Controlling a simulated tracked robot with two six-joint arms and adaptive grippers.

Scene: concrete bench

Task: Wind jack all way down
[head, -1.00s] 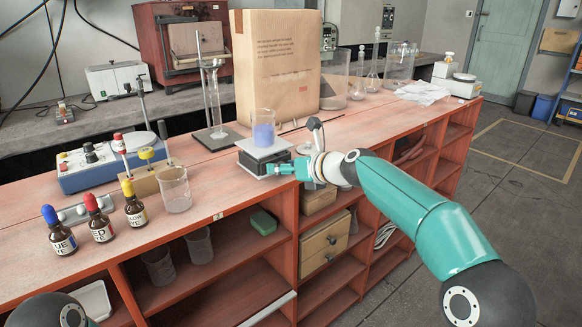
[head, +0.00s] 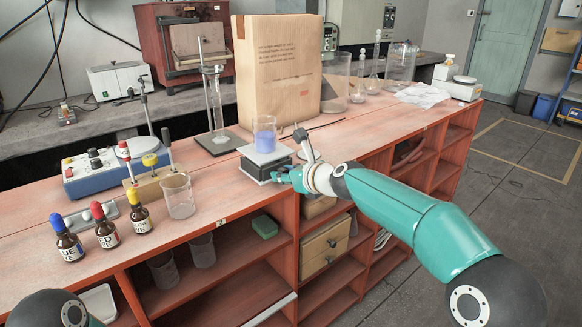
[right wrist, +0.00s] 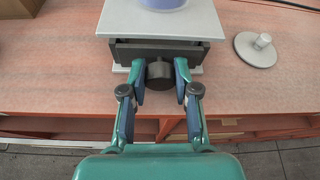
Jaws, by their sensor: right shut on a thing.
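The lab jack (head: 266,163) stands on the bench near its front edge, with a light grey top plate and a dark body. In the right wrist view its plate (right wrist: 160,22) is at the top, and its dark round knob (right wrist: 159,72) faces me. A glass beaker (head: 265,135) with blue-violet liquid stands upright on the plate. My right gripper (right wrist: 160,85) is shut on the knob, one finger on each side. In the head view the right gripper (head: 288,177) reaches the jack's front right side. My left gripper is not in view.
Dye bottles (head: 104,226), an empty beaker (head: 178,196) and a blue stirrer (head: 110,170) stand to the left. A retort stand (head: 220,140) and paper bag (head: 277,70) are behind. A flat disc with a peg (right wrist: 256,48) lies right of the jack.

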